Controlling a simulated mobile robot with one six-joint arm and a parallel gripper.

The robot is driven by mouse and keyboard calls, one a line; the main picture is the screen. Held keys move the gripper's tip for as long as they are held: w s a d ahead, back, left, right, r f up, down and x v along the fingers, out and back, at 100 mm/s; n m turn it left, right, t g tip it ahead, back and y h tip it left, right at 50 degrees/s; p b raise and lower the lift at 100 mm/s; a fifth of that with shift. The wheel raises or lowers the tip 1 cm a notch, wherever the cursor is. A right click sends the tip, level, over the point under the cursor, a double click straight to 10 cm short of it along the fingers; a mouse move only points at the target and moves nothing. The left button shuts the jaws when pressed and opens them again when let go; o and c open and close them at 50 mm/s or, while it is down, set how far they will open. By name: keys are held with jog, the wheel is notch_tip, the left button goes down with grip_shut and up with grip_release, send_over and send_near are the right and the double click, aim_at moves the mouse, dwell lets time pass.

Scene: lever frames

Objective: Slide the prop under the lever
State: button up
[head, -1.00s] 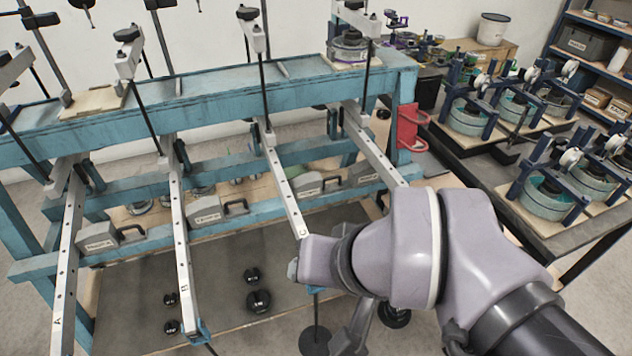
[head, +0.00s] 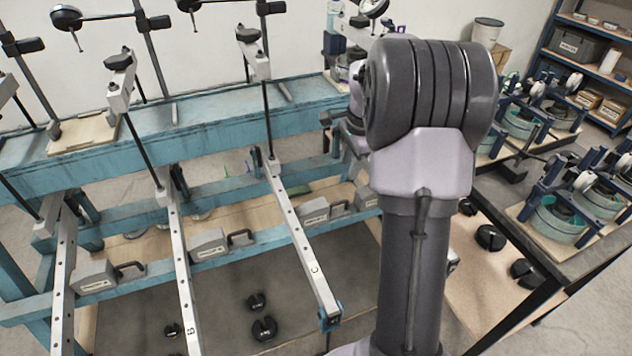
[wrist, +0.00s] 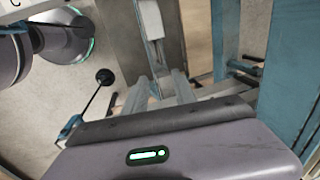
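Grey blocks with black handles, which look like the props, rest on the lower shelf in the head view: one at left (head: 95,275), one in the middle (head: 208,243), one right of it (head: 314,210) and one partly behind my arm (head: 366,197). Their labels are too small to read. Perforated levers slope down over the shelf: lever C (head: 300,240), lever B (head: 180,265) and another at left (head: 62,280). My arm hides the frame's right part.
The blue frame (head: 200,140) carries hanging rods and weights. Black weights (head: 263,328) lie on the dark mat below. A red-free bench at right holds teal-drum devices (head: 560,215), close to my arm. Shelving (head: 590,60) stands at the back right.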

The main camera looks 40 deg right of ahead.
aim_at(341, 201)
jog(key=w+f+b, duration=0.1)
jog(key=f, duration=0.4)
jog(key=f+b, duration=0.2)
jog(key=f, duration=0.3)
jog(key=w+f+b, duration=0.1)
jog(key=f, duration=0.4)
jog(key=shift+w+d+f+b, duration=0.15)
jog(key=shift+w+d+b, duration=0.2)
jog(key=shift+b, duration=0.05)
grip_shut()
